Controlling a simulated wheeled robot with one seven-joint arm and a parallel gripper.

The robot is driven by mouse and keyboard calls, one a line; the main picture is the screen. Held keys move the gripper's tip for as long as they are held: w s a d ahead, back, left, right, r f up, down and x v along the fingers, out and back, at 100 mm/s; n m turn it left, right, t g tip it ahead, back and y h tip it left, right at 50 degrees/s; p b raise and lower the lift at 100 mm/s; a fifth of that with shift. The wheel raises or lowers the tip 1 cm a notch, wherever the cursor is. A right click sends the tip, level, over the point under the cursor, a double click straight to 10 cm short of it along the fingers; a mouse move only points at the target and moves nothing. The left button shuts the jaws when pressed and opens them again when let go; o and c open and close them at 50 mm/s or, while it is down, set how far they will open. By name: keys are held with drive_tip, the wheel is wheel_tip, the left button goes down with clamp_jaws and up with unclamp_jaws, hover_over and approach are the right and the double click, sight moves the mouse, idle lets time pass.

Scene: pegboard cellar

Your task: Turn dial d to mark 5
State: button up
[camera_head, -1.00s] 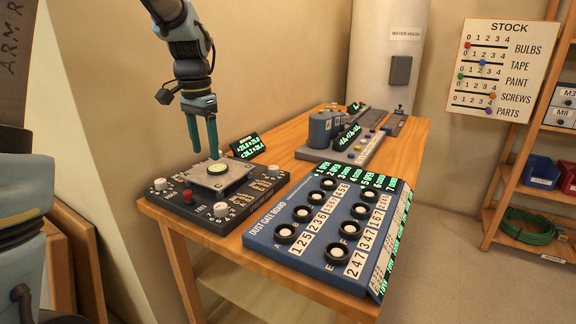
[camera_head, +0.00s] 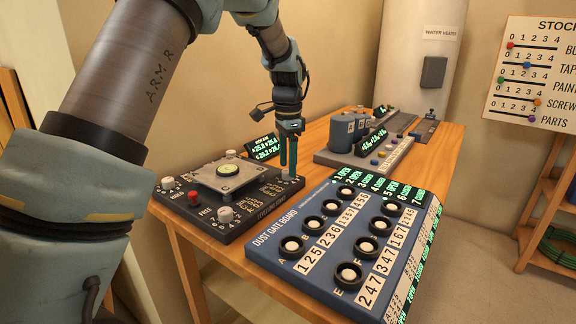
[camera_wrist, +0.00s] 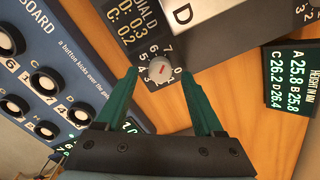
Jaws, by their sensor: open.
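Dial d is a small white knob with a red mark and a ring of numbers. In the wrist view, dial d (camera_wrist: 158,70) sits between my fingertips. The red mark lies nearly level; I cannot tell which number it points to. A readout (camera_wrist: 130,25) beside it shows D: 0.3 and C: 0.2. My gripper (camera_head: 288,168) is open and points down over the back right corner of the dark dial board (camera_head: 245,232). In the head view the fingers largely hide dial d. Whether they touch it is unclear.
A raised metal plate with a round level (camera_head: 227,170) stands mid-board, left of my gripper. The blue dust gate board (camera_head: 330,250) is close in front. A small height display (camera_head: 264,147) stands behind.

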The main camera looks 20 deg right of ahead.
drive_tip(key=shift+f, duration=0.8)
drive_tip(key=shift+c, duration=0.2)
clamp_jaws()
